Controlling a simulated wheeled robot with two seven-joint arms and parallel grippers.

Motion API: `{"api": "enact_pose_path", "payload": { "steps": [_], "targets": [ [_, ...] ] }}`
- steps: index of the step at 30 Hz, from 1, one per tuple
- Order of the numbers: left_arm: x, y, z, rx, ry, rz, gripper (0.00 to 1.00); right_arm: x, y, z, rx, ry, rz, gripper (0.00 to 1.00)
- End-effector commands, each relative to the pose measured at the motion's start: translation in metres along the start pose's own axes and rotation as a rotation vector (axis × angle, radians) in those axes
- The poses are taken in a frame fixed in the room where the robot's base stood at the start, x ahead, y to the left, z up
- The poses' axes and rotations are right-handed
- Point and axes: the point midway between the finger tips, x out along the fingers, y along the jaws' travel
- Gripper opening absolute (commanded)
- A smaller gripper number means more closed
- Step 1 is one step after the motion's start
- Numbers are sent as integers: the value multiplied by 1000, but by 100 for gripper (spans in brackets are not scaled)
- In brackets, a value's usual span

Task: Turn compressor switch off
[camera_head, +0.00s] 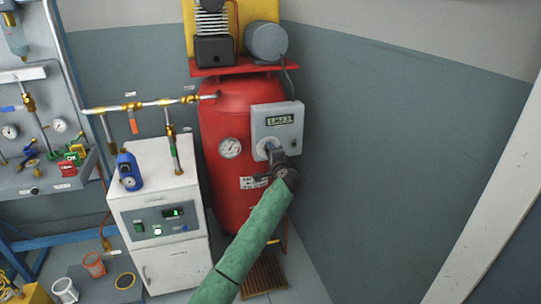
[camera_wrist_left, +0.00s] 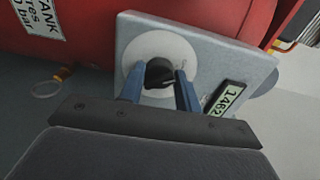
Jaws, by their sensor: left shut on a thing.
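The red compressor tank (camera_head: 222,118) stands in the back corner. On its right front is a grey switch box (camera_head: 290,117) with a small display showing digits. The box carries a round pale plate with a black rotary switch (camera_wrist_left: 160,72) at its middle. My left gripper (camera_head: 273,151) is at this switch, its arm in a green sleeve reaching up from below. In the left wrist view its two blue fingers stand on either side of the black knob and are shut on it. The gripper hides most of the knob in the head view. My right gripper is out of view.
A white cabinet (camera_head: 165,215) with a control panel stands left of the tank, with a blue bottle (camera_head: 129,170) on top. A pressure gauge (camera_head: 230,147) sits on the tank. Brass piping (camera_head: 150,104) runs leftward. The grey wall at right is bare.

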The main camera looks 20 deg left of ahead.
Motion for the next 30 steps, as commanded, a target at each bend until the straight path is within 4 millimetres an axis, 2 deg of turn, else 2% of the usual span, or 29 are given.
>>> {"api": "enact_pose_path", "payload": {
  "steps": [12, 13, 16, 25, 30],
  "targets": [
    [-1, 3, 0, -6, -1, 4, 10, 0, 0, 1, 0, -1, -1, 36],
    [-1, 3, 0, -6, -1, 4, 37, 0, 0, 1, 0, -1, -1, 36],
    [-1, 3, 0, -6, -1, 3, 55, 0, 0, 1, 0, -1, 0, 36],
    [-2, 1, 0, -7, 0, 2, 55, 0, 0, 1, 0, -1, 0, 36],
    [-17, 2, 0, -8, 0, 2, 55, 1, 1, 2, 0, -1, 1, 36]
  ]
}}
